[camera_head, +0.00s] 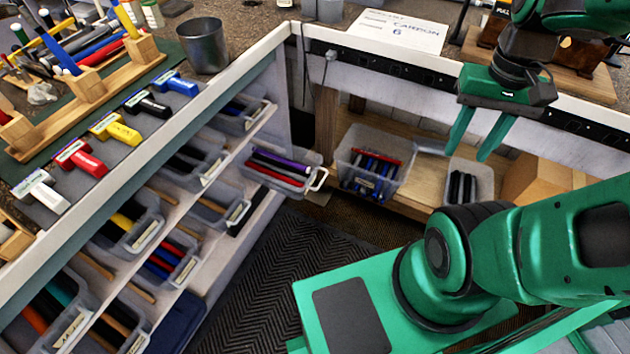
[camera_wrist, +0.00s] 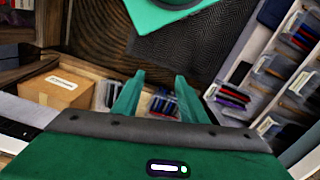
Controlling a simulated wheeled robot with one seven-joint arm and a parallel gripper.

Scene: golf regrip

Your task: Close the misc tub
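One grey translucent tub (camera_head: 285,186) sticks well out of the shelf rack at its far end in the head view. It holds purple, red and dark grips and has a white handle (camera_head: 319,180) on its front. I cannot read a label on it, so I cannot confirm it is the misc tub. It also appears at the right in the wrist view (camera_wrist: 238,113). My gripper (camera_head: 468,156) is open and empty, fingers pointing down, well to the right of this tub and apart from it. The wrist view shows the spread fingers (camera_wrist: 158,78) with nothing between them.
The rack (camera_head: 262,205) holds several other tubs. A clear bin (camera_head: 350,183) of red and blue grips, a bin (camera_head: 478,168) of dark grips and a cardboard box (camera_head: 535,180) stand below the right bench. A dark floor mat (camera_head: 275,270) lies open between rack and bench.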

